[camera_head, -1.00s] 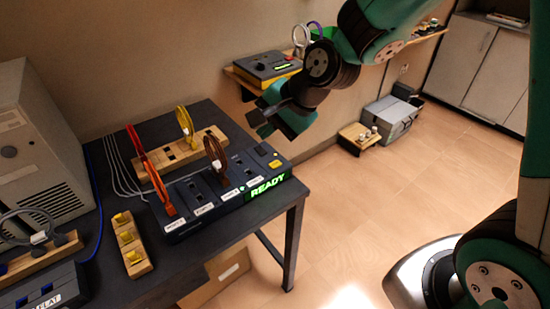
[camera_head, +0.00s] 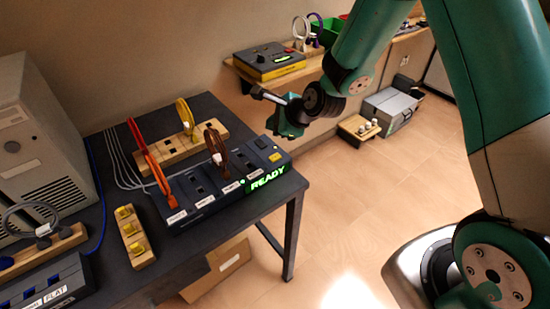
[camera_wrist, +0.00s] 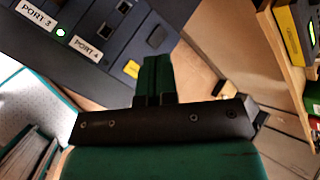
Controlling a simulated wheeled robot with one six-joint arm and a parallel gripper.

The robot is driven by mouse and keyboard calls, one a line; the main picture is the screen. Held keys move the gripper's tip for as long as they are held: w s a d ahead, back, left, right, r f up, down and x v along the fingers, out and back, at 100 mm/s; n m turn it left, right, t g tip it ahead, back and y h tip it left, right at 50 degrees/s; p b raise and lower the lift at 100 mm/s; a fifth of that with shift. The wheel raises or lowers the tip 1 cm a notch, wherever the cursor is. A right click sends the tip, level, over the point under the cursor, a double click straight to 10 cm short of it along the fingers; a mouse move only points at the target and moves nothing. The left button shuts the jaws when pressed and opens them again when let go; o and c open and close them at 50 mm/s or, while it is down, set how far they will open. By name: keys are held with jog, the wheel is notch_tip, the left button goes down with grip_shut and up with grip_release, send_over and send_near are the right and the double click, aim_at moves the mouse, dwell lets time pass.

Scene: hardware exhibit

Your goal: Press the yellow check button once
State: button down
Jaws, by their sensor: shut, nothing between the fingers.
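The yellow check button (camera_head: 274,157) is a small square near the right end of the dark port panel (camera_head: 222,187). It also shows in the wrist view (camera_wrist: 131,69), just left of my fingers. My gripper (camera_head: 287,131) is shut and empty, with its green fingers (camera_wrist: 158,76) together. In the head view it hangs above and slightly behind the panel's right end, apart from the button. The panel's front display (camera_head: 268,178) is lit green and reads READY. A green light (camera_wrist: 60,31) glows by the PORT 3 label in the wrist view.
Orange and brown cables stand in the panel's left and middle. A wooden block (camera_head: 212,137) behind holds a yellow cable. A wooden shelf (camera_head: 316,66) with a black-and-yellow box (camera_head: 270,61) is on the wall near my gripper.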

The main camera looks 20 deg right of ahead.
aim_at(275, 158)
jog(key=shift+f+b, duration=3.05)
jog(key=shift+f, duration=0.95)
jog(key=shift+f, duration=0.45)
jog(key=shift+f+b, duration=0.4)
jog(key=shift+b, duration=0.05)
jog(key=shift+r+p, duration=0.8)
jog(key=shift+r, duration=0.05)
jog(key=shift+r, duration=0.15)
notch_tip(275, 158, up, 5)
jog(key=p, duration=0.4)
jog(key=shift+p, duration=0.3)
